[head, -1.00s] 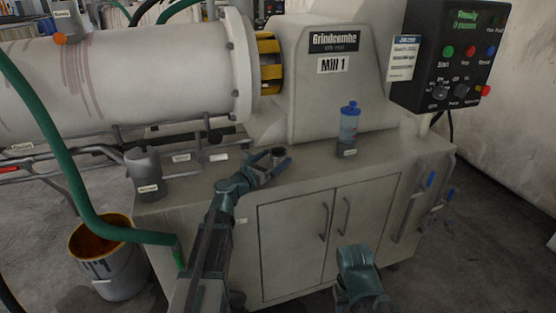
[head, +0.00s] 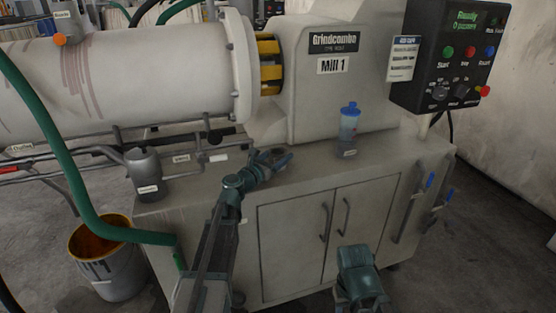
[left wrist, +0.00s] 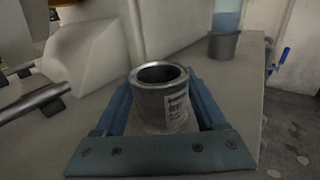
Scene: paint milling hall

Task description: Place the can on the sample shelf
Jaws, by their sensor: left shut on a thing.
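A small grey metal can (left wrist: 160,108) with an open top and a white label stands upright between my left fingers in the left wrist view. In the head view my gripper mostly hides the can. I cannot tell whether the can touches the cabinet top. My right gripper's fingers are not in view; only a teal part of my right arm shows at the bottom. I cannot make out a sample shelf.
A blue-capped bottle (head: 349,125) stands on the cabinet top (head: 400,145), right of my left gripper. A grey labelled pot (head: 146,172) stands at its left end. A green hose (head: 75,190) and a bucket (head: 105,270) are at the left. The cabinet top between gripper and bottle is clear.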

